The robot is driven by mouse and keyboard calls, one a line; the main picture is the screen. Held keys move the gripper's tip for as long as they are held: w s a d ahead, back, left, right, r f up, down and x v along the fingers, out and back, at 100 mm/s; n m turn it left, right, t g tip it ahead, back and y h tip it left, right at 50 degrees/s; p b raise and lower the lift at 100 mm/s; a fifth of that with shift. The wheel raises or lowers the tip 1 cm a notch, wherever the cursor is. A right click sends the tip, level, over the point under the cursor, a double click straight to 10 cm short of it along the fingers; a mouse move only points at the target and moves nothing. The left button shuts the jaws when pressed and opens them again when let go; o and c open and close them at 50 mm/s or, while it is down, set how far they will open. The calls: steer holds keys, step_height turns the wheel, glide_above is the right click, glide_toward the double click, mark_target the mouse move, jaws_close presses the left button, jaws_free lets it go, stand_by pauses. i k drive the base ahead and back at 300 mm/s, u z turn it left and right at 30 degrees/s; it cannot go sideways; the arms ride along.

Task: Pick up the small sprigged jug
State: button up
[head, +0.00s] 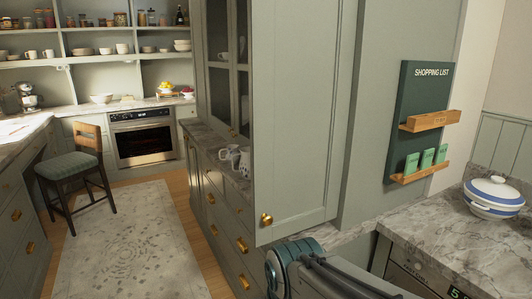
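Part of my arm shows at the bottom of the head view. My gripper is not in view.
A blue-and-white lidded pot (493,196) sits on the right counter. A chair (75,170) and a patterned rug (130,245) are at left; the rug is clear.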

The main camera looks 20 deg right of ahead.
mark_target(231, 150)
steer(key=u, duration=0.1)
steer(key=k, duration=0.35)
steer(key=u, duration=1.05)
steer(key=i, duration=1.75)
steer(key=z, duration=0.3)
steer(key=i, duration=1.65)
steer(key=z, duration=1.05)
steer(key=i, duration=1.05)
steer(key=z, duration=1.5)
steer(key=i, duration=0.7)
steer(key=z, duration=0.4)
